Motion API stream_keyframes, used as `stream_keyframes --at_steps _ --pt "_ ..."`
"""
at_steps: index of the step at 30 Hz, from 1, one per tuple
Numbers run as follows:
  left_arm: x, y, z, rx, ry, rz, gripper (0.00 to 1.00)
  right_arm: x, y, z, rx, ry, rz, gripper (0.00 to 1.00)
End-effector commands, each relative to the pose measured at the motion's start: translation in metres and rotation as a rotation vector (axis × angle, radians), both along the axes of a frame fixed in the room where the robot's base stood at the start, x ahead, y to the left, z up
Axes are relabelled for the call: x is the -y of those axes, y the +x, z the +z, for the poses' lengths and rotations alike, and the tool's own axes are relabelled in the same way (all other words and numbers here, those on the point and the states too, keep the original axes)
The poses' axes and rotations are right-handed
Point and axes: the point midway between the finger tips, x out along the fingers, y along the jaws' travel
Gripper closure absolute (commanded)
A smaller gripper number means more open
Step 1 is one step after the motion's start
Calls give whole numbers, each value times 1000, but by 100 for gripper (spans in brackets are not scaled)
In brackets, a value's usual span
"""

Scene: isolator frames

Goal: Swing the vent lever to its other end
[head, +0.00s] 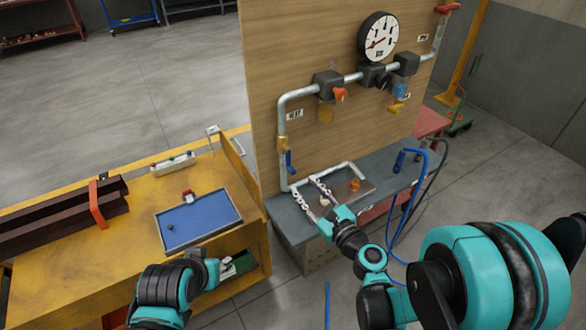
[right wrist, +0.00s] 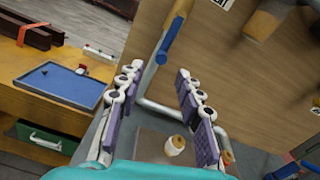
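A pipe rig on a wooden board (head: 262,75) carries several levers. A blue-handled lever (head: 290,163) hangs down on the left vertical pipe; an orange lever (head: 339,94), a yellow lever (head: 397,106) and a red lever (head: 447,8) are higher or further right. I cannot read which is the vent lever. My right gripper (head: 309,190) is open and empty, just below and in front of the blue lever. In the right wrist view the blue lever (right wrist: 169,42) shows beyond the open fingertips (right wrist: 158,70), apart from them. My left gripper (head: 211,271) is low over the yellow bench; its fingers are unclear.
A round gauge (head: 378,36) tops the rig. A grey bench (head: 290,222) below holds a metal plate with an orange-topped fitting (head: 354,185). A blue hose (head: 391,225) hangs at its right. The yellow bench (head: 95,250) bears a blue tray (head: 200,222).

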Motion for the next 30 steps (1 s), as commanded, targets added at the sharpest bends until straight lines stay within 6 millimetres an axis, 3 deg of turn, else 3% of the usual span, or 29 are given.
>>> stream_keyframes --at_steps 5,17,28,30 --pt "0 0 1 0 0 0 60 -5 12 0 -14 50 -5 64" --pt "0 0 -6 0 0 0 60 -35 62 -1 -12 45 -5 64" --pt "0 0 -6 0 0 0 60 -38 68 0 -12 44 -5 64" --pt "0 0 -6 0 0 0 60 -38 68 0 -12 44 -5 83"
